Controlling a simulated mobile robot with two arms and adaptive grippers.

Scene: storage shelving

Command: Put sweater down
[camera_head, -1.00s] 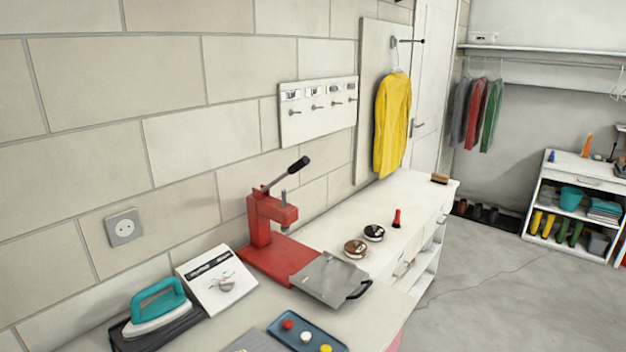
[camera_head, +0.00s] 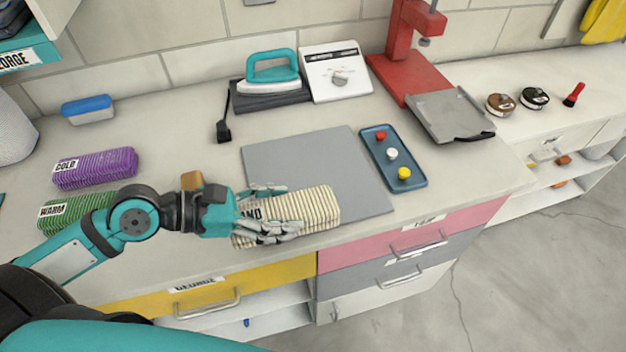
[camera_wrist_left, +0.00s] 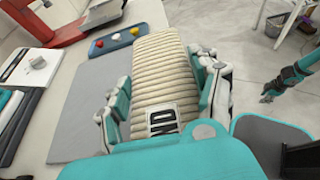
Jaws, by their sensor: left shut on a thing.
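The sweater (camera_head: 312,207) is a cream, ribbed, folded bundle with a label of which "AND" shows. My left gripper (camera_head: 266,209) is shut on it, with fingers along both long sides. In the head view it lies over the front part of the grey mat (camera_head: 345,160), near the counter's front edge. I cannot tell whether it touches the mat. In the left wrist view the sweater (camera_wrist_left: 162,75) sits between the fingers. My right gripper (camera_wrist_left: 271,91) shows small at the right of that view, apart from the sweater; its fingers are too small to judge.
A purple folded bundle (camera_head: 95,168) labelled "COLD" and a green one (camera_head: 75,212) labelled "WARM" lie to the left. A blue tray (camera_head: 411,177) with coloured knobs is right of the mat. An iron (camera_head: 271,72) and red press (camera_head: 402,60) stand behind. The mat's back part is clear.

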